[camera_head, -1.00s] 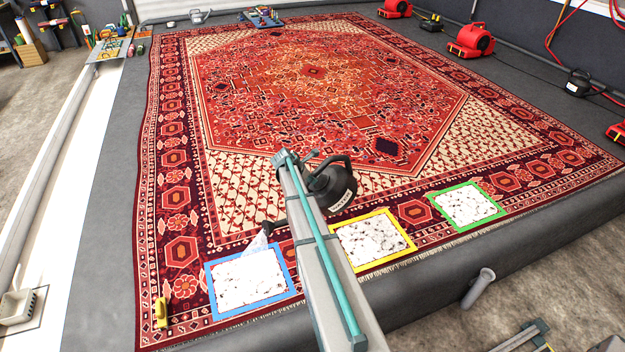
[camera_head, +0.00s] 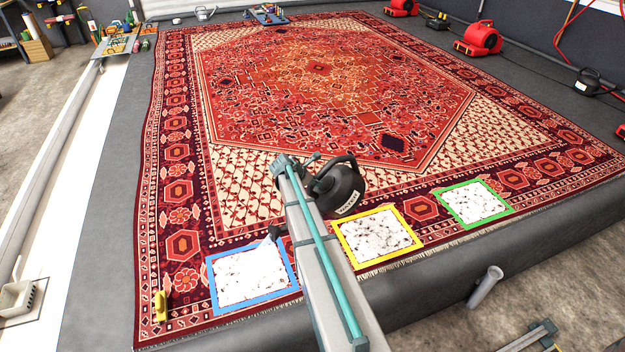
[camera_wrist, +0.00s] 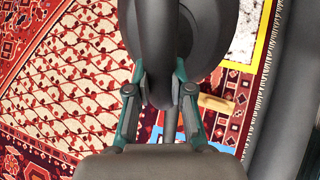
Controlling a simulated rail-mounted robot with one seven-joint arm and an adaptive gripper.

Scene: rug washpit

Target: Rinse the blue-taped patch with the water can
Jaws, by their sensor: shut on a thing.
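The dark water can (camera_head: 345,185) is held above the rug's front border. Its body shows right of my arm in the head view, and its spout tip (camera_head: 277,232) shows left of it. A faint pale stream runs from the spout toward the blue-taped patch (camera_head: 250,277). The patch is white with dark specks, framed in blue tape, and my arm hides little of it. In the wrist view my gripper (camera_wrist: 160,95) is shut on the can's dark handle (camera_wrist: 158,55). The fingers are mostly hidden behind my arm in the head view.
A yellow-taped patch (camera_head: 377,236) and a green-taped patch (camera_head: 473,204) lie to the right on the patterned rug (camera_head: 300,110). A small yellow object (camera_head: 160,305) lies left of the blue patch. Red blowers (camera_head: 478,38) stand at the right edge.

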